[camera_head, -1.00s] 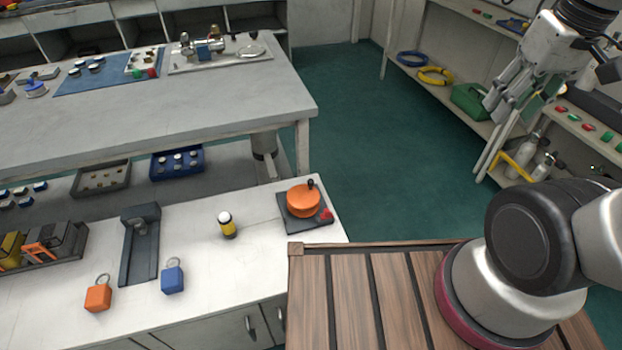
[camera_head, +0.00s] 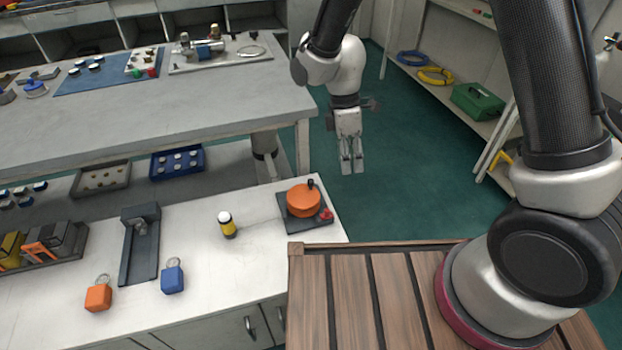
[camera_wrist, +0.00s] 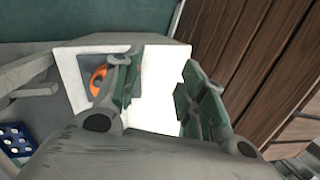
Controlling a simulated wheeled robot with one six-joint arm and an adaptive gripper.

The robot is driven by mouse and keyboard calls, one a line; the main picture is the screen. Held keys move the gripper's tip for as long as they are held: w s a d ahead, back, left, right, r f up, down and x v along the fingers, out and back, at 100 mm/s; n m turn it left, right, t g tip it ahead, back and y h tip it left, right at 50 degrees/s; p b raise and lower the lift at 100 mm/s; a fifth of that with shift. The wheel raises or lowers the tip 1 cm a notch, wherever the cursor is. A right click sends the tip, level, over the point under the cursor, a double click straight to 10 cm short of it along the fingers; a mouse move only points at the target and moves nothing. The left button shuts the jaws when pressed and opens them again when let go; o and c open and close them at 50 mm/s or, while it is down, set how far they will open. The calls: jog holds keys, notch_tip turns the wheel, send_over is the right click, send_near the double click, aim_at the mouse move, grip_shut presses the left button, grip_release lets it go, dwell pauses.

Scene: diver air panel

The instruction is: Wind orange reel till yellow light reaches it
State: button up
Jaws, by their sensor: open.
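The orange reel (camera_head: 303,201) sits on a dark square base near the right end of the white bench, with a black knob on its top and a small red part (camera_head: 326,214) at the base's front right corner. In the wrist view the reel (camera_wrist: 98,80) is partly hidden behind a finger.
An orange block (camera_head: 98,297) and a blue block (camera_head: 173,279), each with a ring, stand at the bench front. A dark channel fixture (camera_head: 140,250) lies left of the light. A slatted wooden deck (camera_head: 345,300) adjoins the bench. A grey table (camera_head: 150,115) stands behind.

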jog(key=w+a+f+n, duration=0.2)
jog(key=a+f+n, duration=0.3)
jog(key=f+n, duration=0.15)
jog(key=n+t+y, duration=0.1)
jog(key=n+t, duration=0.1)
jog(key=n, duration=0.6)
send_over(311, 180)
jog(key=shift+s+d+f+m, duration=0.25)
jog(key=shift+s+f, duration=0.15)
jog(key=shift+f, duration=0.15)
jog(key=n, duration=0.2)
jog(key=w+n, duration=0.1)
jog(key=shift+a+n+y, duration=0.3)
jog(key=shift+n, duration=0.1)
jog(key=shift+s+f, duration=0.1)
jog(key=shift+f, duration=0.15)
notch_tip(311, 180, down, 7)
jog(key=shift+f, duration=0.15)
jog(key=shift+c, duration=0.2)
grip_shut()
